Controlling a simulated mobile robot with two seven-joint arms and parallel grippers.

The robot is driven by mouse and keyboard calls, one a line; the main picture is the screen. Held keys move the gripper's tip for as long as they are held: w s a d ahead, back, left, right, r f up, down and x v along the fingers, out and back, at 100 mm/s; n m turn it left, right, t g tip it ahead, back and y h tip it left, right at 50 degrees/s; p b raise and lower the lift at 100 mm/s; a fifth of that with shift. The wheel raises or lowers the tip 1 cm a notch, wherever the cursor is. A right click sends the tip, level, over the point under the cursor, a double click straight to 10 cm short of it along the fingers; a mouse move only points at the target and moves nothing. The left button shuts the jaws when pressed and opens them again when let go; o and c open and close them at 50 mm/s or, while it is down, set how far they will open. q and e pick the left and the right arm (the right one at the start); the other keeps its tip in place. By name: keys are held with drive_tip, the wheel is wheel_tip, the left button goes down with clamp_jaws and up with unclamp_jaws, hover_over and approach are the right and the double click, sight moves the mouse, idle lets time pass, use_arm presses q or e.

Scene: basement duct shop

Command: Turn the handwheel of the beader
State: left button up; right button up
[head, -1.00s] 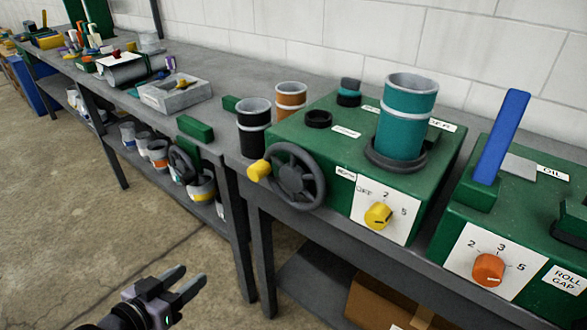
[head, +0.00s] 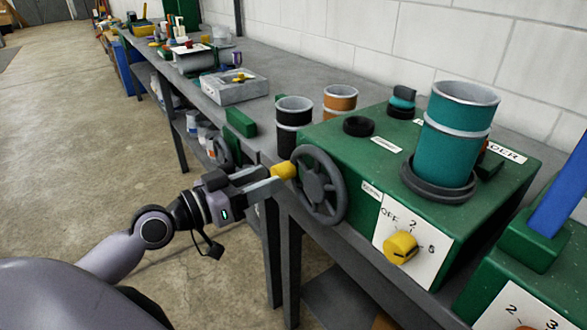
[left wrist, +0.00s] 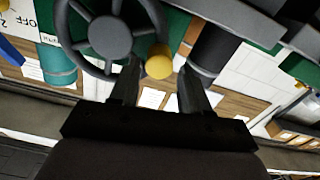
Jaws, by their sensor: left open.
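The green beader (head: 400,160) stands on the bench, with a teal cylinder (head: 455,140) upright on its top. Its dark grey handwheel (head: 319,186) is on the left side, with a yellow knob (head: 285,170) on the rim. My left gripper (head: 274,182) is open at the yellow knob. In the left wrist view the handwheel (left wrist: 106,34) is above, and the yellow knob (left wrist: 159,62) shows between the tips of the left gripper's (left wrist: 158,85) open fingers. I cannot tell whether the fingers touch it. My right gripper is not in view.
A yellow dial (head: 401,247) is on the beader's front plate. A black cylinder (head: 294,123) and an orange cylinder (head: 340,102) stand behind the handwheel. A second green machine with a blue lever (head: 562,190) is at the right. Floor at the left is clear.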

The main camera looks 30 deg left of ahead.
sight(288, 170)
use_arm(q)
drive_tip(key=shift+p+x, duration=0.9)
drive_tip(key=shift+x, duration=2.15)
clamp_jaws()
